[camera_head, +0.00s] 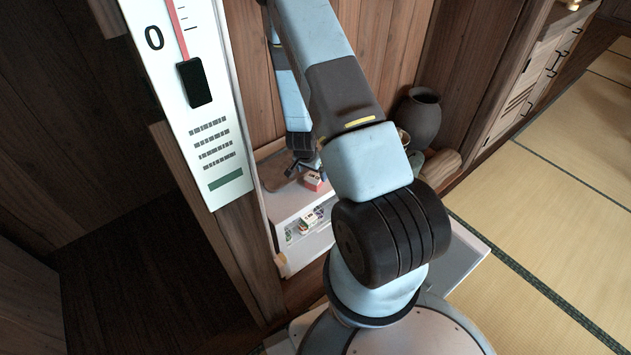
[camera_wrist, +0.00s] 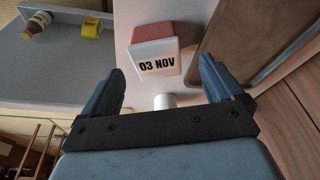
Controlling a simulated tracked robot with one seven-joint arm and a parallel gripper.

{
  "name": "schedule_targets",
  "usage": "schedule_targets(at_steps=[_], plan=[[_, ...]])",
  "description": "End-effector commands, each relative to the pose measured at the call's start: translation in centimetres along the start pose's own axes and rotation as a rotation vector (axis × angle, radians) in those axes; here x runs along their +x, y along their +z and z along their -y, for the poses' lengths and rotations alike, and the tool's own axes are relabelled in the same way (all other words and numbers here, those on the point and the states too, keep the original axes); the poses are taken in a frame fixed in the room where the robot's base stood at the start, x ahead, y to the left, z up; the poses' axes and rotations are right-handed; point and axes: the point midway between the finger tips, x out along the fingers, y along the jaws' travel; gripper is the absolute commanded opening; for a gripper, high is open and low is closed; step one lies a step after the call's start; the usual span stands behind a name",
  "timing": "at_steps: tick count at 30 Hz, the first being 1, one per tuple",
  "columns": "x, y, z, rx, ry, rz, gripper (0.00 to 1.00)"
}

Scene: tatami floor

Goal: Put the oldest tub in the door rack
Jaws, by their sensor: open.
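A white tub with a red top and a label reading "03 NOV" (camera_wrist: 157,62) stands ahead of my gripper (camera_wrist: 161,66) in the wrist view. My gripper is open, its two dark fingers on either side of the near side of the tub, and nothing is held. In the head view my gripper (camera_head: 298,167) is small and partly hidden by my arm, close to a red-and-white tub (camera_head: 312,181) on a white shelf (camera_head: 284,204). Several small containers (camera_head: 309,221) sit lower down, behind a clear front. I cannot read their labels or tell which is oldest.
In the wrist view, a yellow tub (camera_wrist: 92,28) and a dark bottle (camera_wrist: 37,25) stand on a grey surface (camera_wrist: 60,72). A white cylinder (camera_wrist: 164,101) lies below the dated tub. A dark jar (camera_head: 417,118) stands by the wall.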

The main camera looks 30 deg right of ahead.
Motion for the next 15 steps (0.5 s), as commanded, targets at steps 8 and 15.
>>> schedule_targets(at_steps=[8, 15], plan=[[3.3, 0.2, -0.3, 0.001, 0.001, 0.001, 0.94], [4.1, 0.2, -0.3, 0.001, 0.000, -0.001, 0.94]])
